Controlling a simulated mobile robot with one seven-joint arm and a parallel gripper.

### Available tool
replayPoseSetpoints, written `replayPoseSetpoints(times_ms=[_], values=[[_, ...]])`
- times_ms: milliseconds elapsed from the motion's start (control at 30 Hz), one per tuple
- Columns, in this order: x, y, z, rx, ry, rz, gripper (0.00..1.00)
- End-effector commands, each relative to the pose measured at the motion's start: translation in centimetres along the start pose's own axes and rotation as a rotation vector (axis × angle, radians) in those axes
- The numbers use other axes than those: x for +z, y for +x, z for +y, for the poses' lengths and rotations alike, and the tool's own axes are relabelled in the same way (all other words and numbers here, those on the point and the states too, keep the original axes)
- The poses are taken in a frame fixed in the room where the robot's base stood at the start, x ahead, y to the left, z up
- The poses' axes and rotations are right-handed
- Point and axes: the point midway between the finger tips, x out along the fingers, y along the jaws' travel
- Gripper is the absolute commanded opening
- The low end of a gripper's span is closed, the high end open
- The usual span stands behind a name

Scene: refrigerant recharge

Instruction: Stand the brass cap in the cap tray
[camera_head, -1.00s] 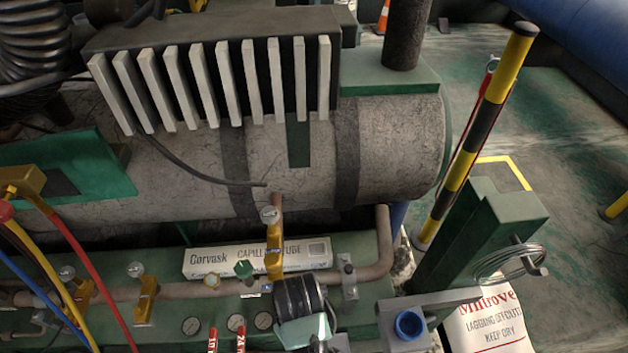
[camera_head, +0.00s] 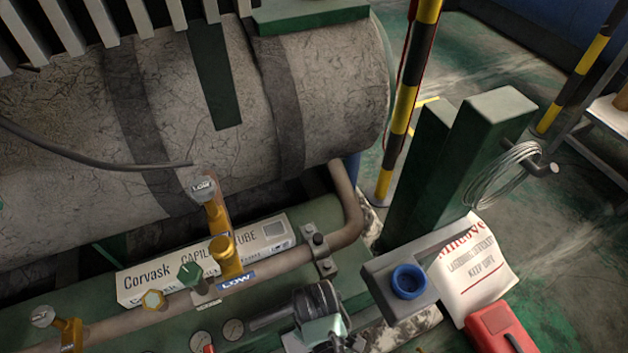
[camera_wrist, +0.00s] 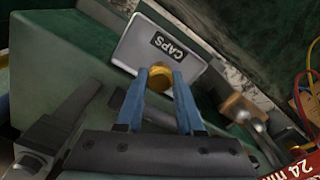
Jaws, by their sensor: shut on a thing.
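In the wrist view my gripper (camera_wrist: 160,85) has its two blue fingers closed on the brass cap (camera_wrist: 160,76), whose round yellow face shows between the fingertips. Beyond the cap lies the cap tray (camera_wrist: 135,50), a grey rectangular tray with a light rim and a black CAPS label. The cap overlaps the near part of the tray in this view. I cannot tell whether it touches the tray floor or hangs above it. I cannot make out the cap or the tray in the head view.
In the head view a pipe with a brass LOW valve (camera_head: 226,256) and a green knob (camera_head: 190,273) runs before a white Corvask box (camera_head: 130,284). A grey bracket with a blue ring (camera_head: 408,281) stands right, beside a green post (camera_head: 470,170) and a red case (camera_head: 498,330).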

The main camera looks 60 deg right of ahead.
Motion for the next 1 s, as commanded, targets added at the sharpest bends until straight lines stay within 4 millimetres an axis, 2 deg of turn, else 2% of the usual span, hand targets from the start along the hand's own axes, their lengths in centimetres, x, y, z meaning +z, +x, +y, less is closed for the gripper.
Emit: replayPoseSetpoints(times_ms=[300, 700, 733, 867, 1000], values=[[0.0, 3.9, 0.0, 0.000, 0.001, -0.001, 0.00], [0.0, 4.2, 0.0, 0.000, 0.000, 0.000, 0.00], [0.0, 4.2, 0.0, 0.000, 0.001, 0.000, 0.42], [0.0, 4.1, 0.0, 0.000, 0.001, 0.000, 0.65], [0.0, 4.1, 0.0, 0.000, 0.001, 0.000, 0.67]])
